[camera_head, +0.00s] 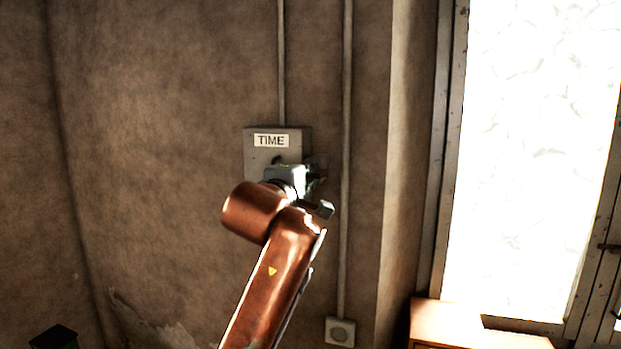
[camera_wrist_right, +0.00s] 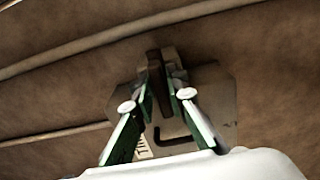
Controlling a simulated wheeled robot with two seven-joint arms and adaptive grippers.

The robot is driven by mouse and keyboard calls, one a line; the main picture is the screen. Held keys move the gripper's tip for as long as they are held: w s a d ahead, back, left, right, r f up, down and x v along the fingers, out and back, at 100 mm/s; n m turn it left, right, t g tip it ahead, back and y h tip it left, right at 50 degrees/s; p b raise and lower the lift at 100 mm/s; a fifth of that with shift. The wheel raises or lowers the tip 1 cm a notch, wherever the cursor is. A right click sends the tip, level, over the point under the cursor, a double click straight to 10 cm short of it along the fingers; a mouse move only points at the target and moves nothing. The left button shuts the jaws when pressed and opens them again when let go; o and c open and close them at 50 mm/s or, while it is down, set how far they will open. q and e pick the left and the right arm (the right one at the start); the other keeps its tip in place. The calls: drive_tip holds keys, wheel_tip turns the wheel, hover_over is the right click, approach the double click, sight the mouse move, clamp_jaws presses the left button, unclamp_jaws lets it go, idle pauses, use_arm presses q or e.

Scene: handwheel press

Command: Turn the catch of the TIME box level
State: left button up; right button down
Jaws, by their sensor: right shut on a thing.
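The grey TIME box (camera_head: 256,166) is on the wall in the middle of the head view, its white label (camera_head: 271,141) near its top. My right gripper (camera_head: 308,182) is at the box's lower right, with my arm hiding that part. In the right wrist view the fingers (camera_wrist_right: 164,82) are shut on the catch (camera_wrist_right: 155,66), a dark narrow bar between the fingertips. There the bar runs roughly across the line of the wall conduits; its exact angle is hard to tell. The box face (camera_wrist_right: 216,92) shows behind. My left gripper is out of view.
A dark bent handle (camera_wrist_right: 178,143) sits on the box close to the fingers. A conduit (camera_head: 347,110) runs down the wall right of the box to a small socket box (camera_head: 340,332). A bright window (camera_head: 540,150) and a wooden top (camera_head: 445,322) are at right. The wall at left is clear.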

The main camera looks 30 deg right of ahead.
idle(0.4)
drive_tip(key=c, duration=2)
unclamp_jaws()
drive_tip(key=shift+a, duration=0.1)
drive_tip(key=v, duration=1.2)
